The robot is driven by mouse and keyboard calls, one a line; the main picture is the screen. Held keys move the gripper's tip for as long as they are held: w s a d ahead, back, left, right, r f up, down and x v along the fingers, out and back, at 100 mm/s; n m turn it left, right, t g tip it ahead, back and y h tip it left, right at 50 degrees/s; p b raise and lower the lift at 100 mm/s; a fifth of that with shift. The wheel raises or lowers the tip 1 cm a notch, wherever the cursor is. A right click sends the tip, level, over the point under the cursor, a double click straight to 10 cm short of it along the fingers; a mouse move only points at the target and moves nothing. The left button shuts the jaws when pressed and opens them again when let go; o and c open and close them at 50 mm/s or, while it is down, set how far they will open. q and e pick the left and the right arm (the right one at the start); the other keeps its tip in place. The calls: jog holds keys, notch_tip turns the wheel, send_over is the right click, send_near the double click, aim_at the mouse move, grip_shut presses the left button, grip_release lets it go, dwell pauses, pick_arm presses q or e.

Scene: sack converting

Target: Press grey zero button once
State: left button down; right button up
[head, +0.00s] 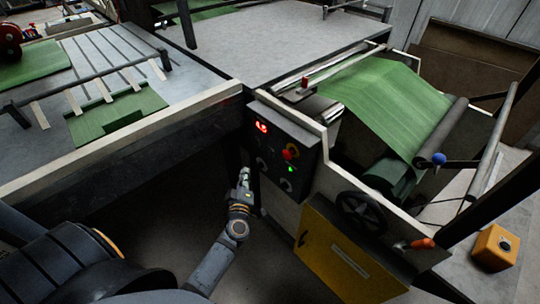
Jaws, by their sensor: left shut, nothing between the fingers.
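A dark control panel (284,139) is on the front of the machine at the centre. It bears a lit red display (261,127), a red knob on a yellow base (290,153) and a green light (291,169). Small round pale-rimmed controls sit low on the panel, one at the left (261,163) and one at the bottom (286,185). Which one is the grey zero button is too small to tell. My left gripper (244,175) is shut and empty, pointing up just left of the panel's lower left edge. Contact with the panel cannot be told. My right gripper is out of view.
Green sheet (390,105) runs over rollers right of the panel. A black handwheel (361,212) and a yellow cabinet door (345,262) lie below. A table (110,147) with green sacking is at the left. Dark open floor lies below it.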

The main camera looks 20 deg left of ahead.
aim_at(270, 154)
pick_arm(q)
jog(key=w+d+b, duration=0.1)
jog(key=w+d, duration=0.2)
jog(key=w, duration=0.5)
jog(key=shift+d+b, duration=0.2)
jog(key=shift+b, duration=0.2)
jog(key=shift+w, duration=0.1)
dwell(1.0)
jog(key=shift+w+d, duration=0.2)
jog(key=shift+w, duration=0.15)
jog(key=shift+w+d, duration=0.15)
jog(key=shift+w, duration=0.25)
dwell(0.6)
dwell(0.4)
jog(key=shift+s+a+p, duration=0.3)
jog(key=shift+s+p, duration=0.3)
jog(key=shift+s, duration=0.2)
